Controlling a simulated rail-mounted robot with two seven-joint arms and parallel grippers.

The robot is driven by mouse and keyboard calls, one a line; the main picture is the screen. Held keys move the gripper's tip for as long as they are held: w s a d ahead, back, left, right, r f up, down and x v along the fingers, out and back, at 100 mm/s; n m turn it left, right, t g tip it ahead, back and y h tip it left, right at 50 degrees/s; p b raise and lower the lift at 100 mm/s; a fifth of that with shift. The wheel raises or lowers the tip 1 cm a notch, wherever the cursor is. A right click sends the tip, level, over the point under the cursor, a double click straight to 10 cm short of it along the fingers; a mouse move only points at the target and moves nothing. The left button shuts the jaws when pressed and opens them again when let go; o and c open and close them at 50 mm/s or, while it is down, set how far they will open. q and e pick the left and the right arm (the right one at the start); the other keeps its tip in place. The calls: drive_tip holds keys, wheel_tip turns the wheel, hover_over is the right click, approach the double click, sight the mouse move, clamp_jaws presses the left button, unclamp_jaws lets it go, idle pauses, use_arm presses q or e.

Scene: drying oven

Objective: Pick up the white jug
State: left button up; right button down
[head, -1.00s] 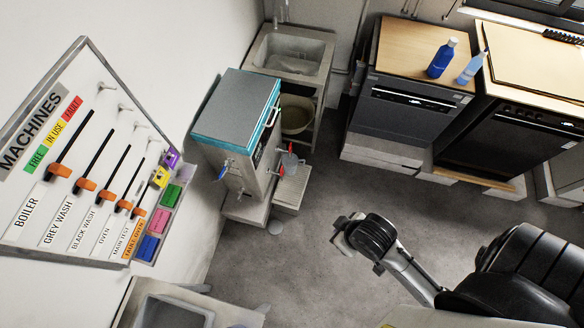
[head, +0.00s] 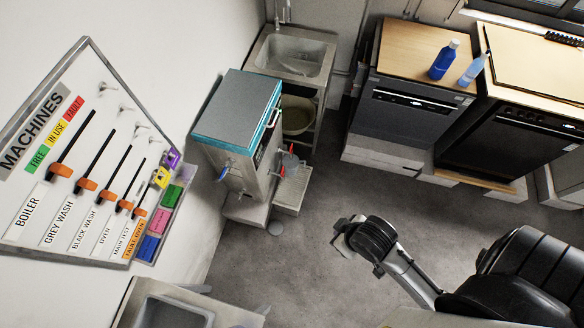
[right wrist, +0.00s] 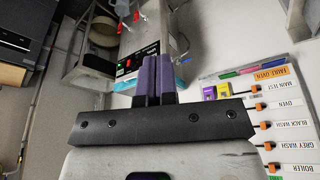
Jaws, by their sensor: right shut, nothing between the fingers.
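I cannot make out a white jug for certain. A small grey, cylinder-like vessel (head: 290,161) is at the front of the teal-edged steel machine, above a pale ribbed stand (head: 293,188); I cannot tell whether it is a jug. My right gripper (head: 343,238) is over the grey floor, right of the stand and apart from it. In the right wrist view its purple fingers (right wrist: 152,78) are together, with nothing between them. My left gripper is not in view.
The steel machine (head: 236,105) has a blue tap and red knobs. Behind it are a sink (head: 292,55) and a beige bucket (head: 297,117) below. Two blue bottles (head: 444,60) stand on a wood-topped appliance. A machines board (head: 85,160) hangs left. The middle floor is clear.

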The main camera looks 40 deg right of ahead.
drive_tip(key=c, duration=1.8)
unclamp_jaws()
drive_tip(key=o, duration=0.8)
drive_tip(key=shift+d, duration=0.15)
drive_tip(key=shift+w, duration=0.1)
